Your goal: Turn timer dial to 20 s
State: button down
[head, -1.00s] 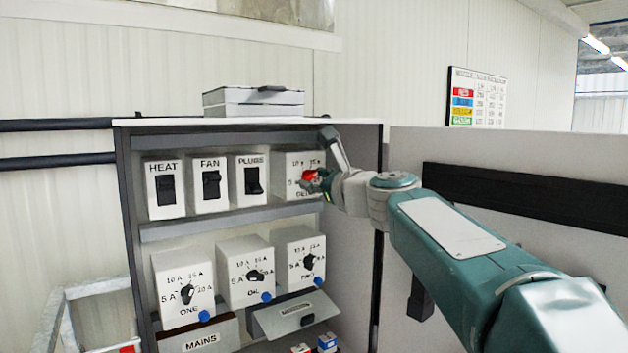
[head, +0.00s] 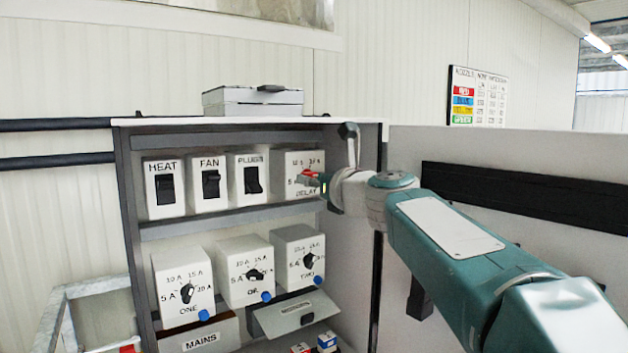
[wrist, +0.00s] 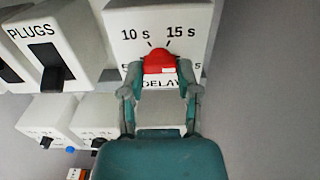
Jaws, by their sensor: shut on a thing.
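The timer box marked DELAY (head: 300,161) sits at the right end of the upper shelf. Its red dial (wrist: 159,61) is on the front, with the 10 s and 15 s marks showing above it in the wrist view. The lower marks and part of the word DELAY are covered by my fingers. My gripper (wrist: 159,76) is shut on the red dial, one finger on each side. In the head view my gripper (head: 318,180) reaches the dial from the right. I cannot tell which mark the dial points to.
Switch boxes HEAT (head: 164,188), FAN (head: 209,184) and PLUGS (head: 251,181) stand left of the timer. The cabinet's side wall (head: 352,262) is close to my wrist.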

jog(key=shift+f, duration=0.35)
jog(key=shift+c, duration=1.6)
grip_release()
jog(key=shift+w+a, duration=0.1)
jog(key=shift+r, duration=0.15)
jog(key=v, duration=1.2)
